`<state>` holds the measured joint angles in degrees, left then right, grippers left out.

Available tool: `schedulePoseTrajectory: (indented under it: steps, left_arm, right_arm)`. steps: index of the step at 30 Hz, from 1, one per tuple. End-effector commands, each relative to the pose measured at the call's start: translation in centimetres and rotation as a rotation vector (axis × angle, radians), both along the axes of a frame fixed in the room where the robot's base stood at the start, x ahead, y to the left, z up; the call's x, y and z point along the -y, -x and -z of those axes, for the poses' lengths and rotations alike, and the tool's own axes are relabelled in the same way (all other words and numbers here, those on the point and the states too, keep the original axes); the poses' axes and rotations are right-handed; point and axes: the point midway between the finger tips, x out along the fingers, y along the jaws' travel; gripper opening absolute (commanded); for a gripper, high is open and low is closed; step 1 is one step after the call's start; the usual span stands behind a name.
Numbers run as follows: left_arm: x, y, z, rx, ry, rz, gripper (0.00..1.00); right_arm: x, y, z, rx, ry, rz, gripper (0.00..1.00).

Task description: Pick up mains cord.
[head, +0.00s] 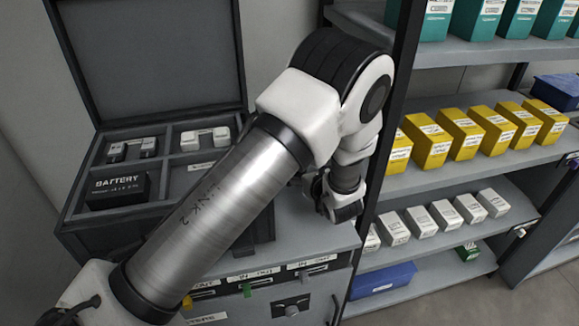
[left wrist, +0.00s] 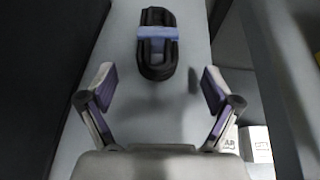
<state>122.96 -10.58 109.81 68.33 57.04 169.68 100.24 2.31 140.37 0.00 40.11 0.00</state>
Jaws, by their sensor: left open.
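The mains cord (left wrist: 157,60) is a black coiled bundle with a blue band around its middle. It lies on a light grey surface in the left wrist view, at the top centre. In the head view I cannot make it out; my arm covers that area. My left gripper (left wrist: 157,80) is open, with its two fingers spread on either side of the near end of the cord and nothing held. In the head view the left gripper (head: 335,195) is partly hidden by its own arm. My right gripper is in neither view.
An open dark case (head: 67,217) with a battery box (head: 115,190) and other items stands left on the grey cabinet top (head: 300,236). Labelled drawers are below. Shelves (head: 437,178) with yellow, teal and white boxes stand close on the right.

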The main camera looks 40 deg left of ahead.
Motion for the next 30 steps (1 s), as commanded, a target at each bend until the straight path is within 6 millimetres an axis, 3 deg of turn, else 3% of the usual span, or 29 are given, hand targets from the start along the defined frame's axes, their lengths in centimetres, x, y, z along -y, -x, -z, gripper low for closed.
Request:
schedulePoseTrajectory:
  steps: [15,22,28,30]
  left_arm:
    - [-5.8,-3.9,2.7,-0.001,0.001,-0.003,0.90]
    - [-6.0,-4.1,2.9,-0.001,-0.001,0.000,0.90]
    - [-6.0,-4.1,2.9,-0.001,0.000,0.000,0.19]
    - [-6.0,-4.1,2.9,-0.002,0.000,-0.001,0.17]
  right_arm:
    - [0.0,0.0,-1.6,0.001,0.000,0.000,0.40]
    - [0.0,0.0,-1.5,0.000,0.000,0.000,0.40]
    - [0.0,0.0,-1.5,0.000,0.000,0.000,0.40]
    - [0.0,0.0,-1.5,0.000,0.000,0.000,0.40]
